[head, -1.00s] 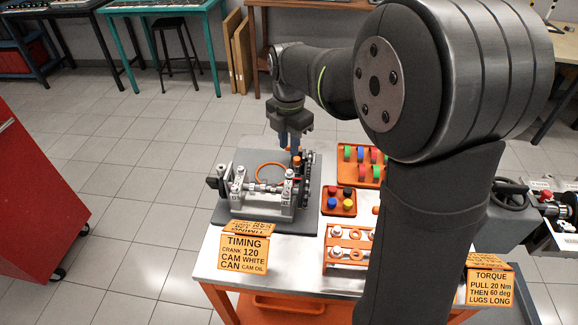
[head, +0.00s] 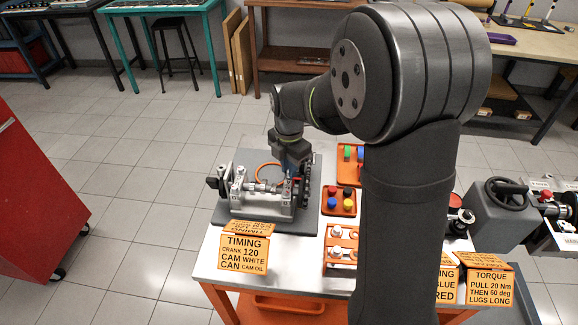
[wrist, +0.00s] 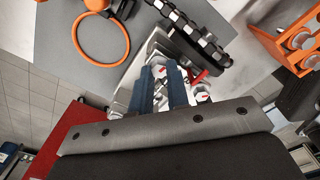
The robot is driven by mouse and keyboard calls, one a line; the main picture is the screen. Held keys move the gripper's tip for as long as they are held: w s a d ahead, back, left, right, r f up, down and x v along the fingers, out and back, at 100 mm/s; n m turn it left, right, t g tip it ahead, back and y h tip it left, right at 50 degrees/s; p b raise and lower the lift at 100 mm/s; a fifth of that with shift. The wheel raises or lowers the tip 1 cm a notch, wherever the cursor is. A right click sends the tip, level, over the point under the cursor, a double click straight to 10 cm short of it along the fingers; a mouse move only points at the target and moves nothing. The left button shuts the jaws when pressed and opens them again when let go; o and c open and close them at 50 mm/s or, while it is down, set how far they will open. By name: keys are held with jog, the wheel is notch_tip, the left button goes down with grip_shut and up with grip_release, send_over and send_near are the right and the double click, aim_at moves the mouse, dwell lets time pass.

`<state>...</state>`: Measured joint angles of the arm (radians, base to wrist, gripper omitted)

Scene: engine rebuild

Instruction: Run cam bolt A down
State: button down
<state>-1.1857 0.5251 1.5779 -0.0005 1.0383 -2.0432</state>
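The engine block (head: 262,207) is a silver casting on a grey mat, with a shaft along its top. My gripper (head: 296,170) points down at its right end, beside the dark timing chain. In the wrist view my gripper's two blue fingers (wrist: 161,88) stand apart with a gap between them, over the block's bright metal cap (wrist: 140,92). Small metal parts show in the gap. I cannot tell which is cam bolt A, nor whether a finger touches it. Red-marked parts (wrist: 199,77) lie just right of the fingers. The dark chain (wrist: 195,30) runs beyond them.
An orange ring (wrist: 101,36) lies on the mat. An orange tray of coloured caps (head: 328,209) and an orange rack (head: 329,262) stand right of the block. Orange sign cards (head: 245,254) line the front edge. My arm hides much of the table's right side.

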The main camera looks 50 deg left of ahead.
jog(key=shift+m, duration=0.4)
jog(key=m, duration=0.7)
jog(key=shift+a, duration=0.15)
jog(key=m, duration=0.5)
jog(key=shift+r, duration=0.1)
jog(key=m, duration=0.4)
jog(key=shift+w+m, duration=0.1)
jog(key=shift+m, duration=0.2)
jog(key=m, duration=0.9)
jog(key=shift+w+m, duration=0.1)
jog(key=shift+m, duration=0.3)
jog(key=m, duration=0.6)
jog(key=shift+m, duration=0.4)
